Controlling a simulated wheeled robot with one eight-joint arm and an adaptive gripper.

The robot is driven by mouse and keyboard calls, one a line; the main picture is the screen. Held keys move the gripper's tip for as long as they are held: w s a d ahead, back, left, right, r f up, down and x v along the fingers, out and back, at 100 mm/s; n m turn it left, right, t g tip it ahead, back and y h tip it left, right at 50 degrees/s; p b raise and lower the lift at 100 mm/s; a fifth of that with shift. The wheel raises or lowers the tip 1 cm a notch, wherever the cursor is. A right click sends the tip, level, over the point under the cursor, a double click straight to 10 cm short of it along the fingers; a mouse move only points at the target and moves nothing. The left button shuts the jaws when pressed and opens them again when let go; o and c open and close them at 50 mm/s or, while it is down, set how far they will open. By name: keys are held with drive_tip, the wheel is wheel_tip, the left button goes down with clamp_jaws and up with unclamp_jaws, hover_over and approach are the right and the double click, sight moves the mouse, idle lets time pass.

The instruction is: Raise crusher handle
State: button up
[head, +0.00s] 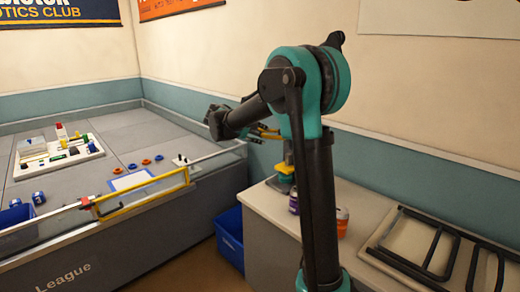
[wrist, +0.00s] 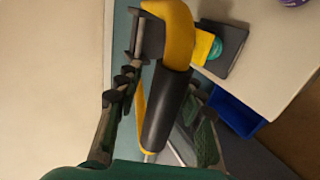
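The can crusher (head: 286,172) stands on the counter behind my arm, which partly hides it in the head view. In the wrist view its yellow body (wrist: 181,35) is at the top, and its handle has a black grip (wrist: 166,112) pointing down the picture. My gripper (wrist: 165,90) is open, with one finger on each side of the black grip. The left finger is apart from it; the right one is close, and I cannot tell if it touches. In the head view my gripper (head: 262,132) is small and partly hidden behind my arm.
The pale counter (head: 263,215) also holds a purple bottle (head: 293,202), an orange-and-white container (head: 342,220) and a black metal frame (head: 430,245). A blue bin (head: 230,238) stands on the floor beside it. The game table (head: 110,240) is at the left, with a wall close behind.

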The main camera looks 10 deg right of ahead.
drive_tip(key=shift+s+a+f+t+h, duration=0.1)
drive_tip(key=shift+f+t+h, duration=0.3)
drive_tip(key=shift+f, duration=0.55)
drive_tip(key=shift+s+a+f+t+h, duration=0.1)
drive_tip(key=shift+a+f+t+h, duration=0.1)
drive_tip(key=shift+f+h, duration=0.55)
drive_tip(key=shift+s+a+f+t+h, duration=0.1)
drive_tip(key=shift+f+t+h, duration=0.2)
drive_tip(key=shift+f, duration=0.85)
